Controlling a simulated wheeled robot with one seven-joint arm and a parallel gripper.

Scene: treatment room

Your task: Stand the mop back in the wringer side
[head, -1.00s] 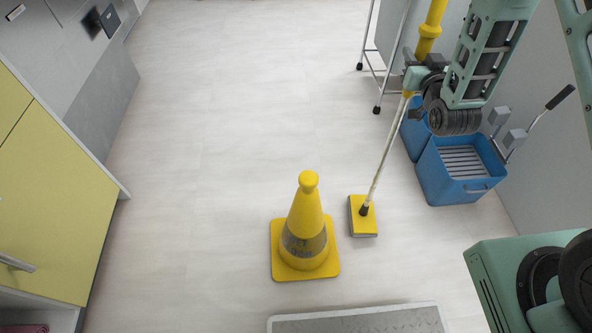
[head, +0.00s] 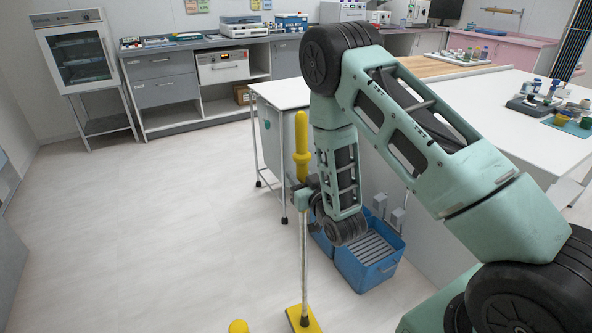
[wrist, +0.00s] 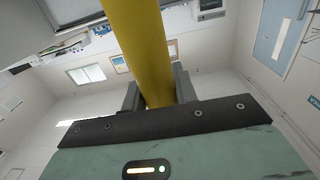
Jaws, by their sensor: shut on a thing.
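The mop (head: 304,252) stands nearly upright, its yellow flat head (head: 303,319) low in the head view, at or just above the floor; I cannot tell which. My gripper (head: 303,196) is shut on the mop at the lower end of its thick yellow grip (head: 301,140). In the wrist view the yellow grip (wrist: 143,45) runs up between the two fingers. The blue mop bucket (head: 374,276) stands on the floor to the right of the mop. Its grey slatted wringer side (head: 370,249) is in view and empty; my arm hides part of the other side.
The yellow cone's tip (head: 238,326) shows at the bottom edge, left of the mop head. A long white-topped counter (head: 480,105) is on the right. The floor to the left is clear.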

